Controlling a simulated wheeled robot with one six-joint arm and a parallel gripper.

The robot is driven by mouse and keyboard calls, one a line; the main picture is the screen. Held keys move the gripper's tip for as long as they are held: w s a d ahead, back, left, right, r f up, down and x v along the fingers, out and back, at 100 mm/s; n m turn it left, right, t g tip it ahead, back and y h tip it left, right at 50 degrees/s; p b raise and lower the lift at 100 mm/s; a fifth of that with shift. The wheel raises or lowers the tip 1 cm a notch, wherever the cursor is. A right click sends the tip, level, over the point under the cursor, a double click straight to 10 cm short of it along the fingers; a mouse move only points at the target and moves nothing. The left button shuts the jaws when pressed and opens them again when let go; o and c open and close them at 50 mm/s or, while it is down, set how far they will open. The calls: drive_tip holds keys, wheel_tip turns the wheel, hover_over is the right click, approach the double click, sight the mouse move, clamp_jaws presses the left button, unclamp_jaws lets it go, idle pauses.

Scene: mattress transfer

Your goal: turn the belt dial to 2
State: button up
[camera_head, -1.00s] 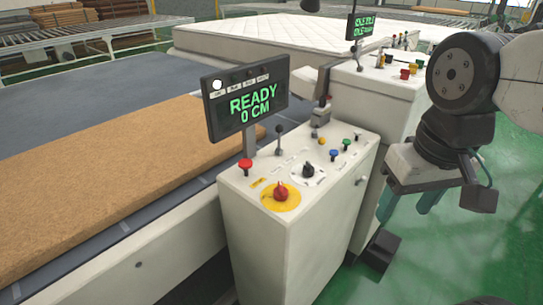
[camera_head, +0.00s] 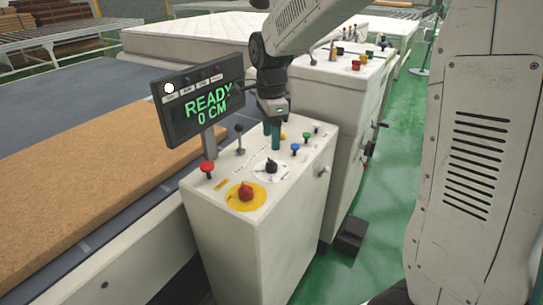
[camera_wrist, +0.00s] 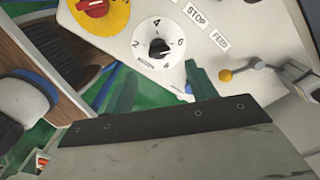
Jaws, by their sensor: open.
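The belt dial is a black knob (camera_head: 271,167) on a round white plate on top of the near control box (camera_head: 262,238). In the wrist view the knob (camera_wrist: 158,46) sits on its numbered plate (camera_wrist: 146,35), with 2 at the left and 4 at the top; I cannot tell surely which number it points at. My gripper (camera_head: 272,136) points down just above and behind the dial, its green fingers apart. In the wrist view my open gripper (camera_wrist: 161,88) has one finger on each side below the dial, holding nothing; the knob is not between the fingertips.
A red knob on a yellow disc (camera_head: 246,195) lies in front of the dial. A red button (camera_head: 207,167), a black lever (camera_head: 239,137) and blue (camera_head: 295,149) and green (camera_head: 306,133) buttons stand around it. The READY 0 CM screen (camera_head: 203,103) rises at the left, close to my wrist.

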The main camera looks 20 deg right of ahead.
sight(271, 160)
wheel_tip(271, 160, down, 7)
drive_tip(key=shift+f, duration=0.15)
drive_tip(key=shift+c, duration=0.3)
drive_tip(key=c, duration=0.9)
